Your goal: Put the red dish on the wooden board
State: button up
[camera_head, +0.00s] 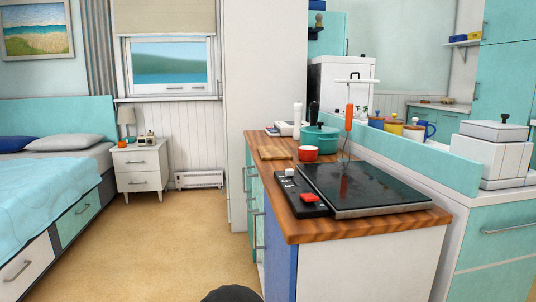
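A small red dish (308,154) with a pale inside stands on the wooden counter, just behind the black cooktop and in front of a teal pot. The wooden board (272,153) lies flat on the counter to the left of the dish, near the counter's left edge. The dish and the board are apart, and the top of the board looks bare. My gripper is not in view. A dark rounded part at the bottom edge of the picture seems to be mine.
The black cooktop (365,187) fills the near counter (340,222). A black strip (306,200) with a red piece and a white piece lies along its left side. A teal pot (320,139) and an upright orange-handled utensil (349,117) stand close behind. The floor (165,235) to the left is clear.

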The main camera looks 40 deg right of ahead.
aim_at(272, 149)
jog(key=i, duration=3.15)
jog(key=z, duration=4)
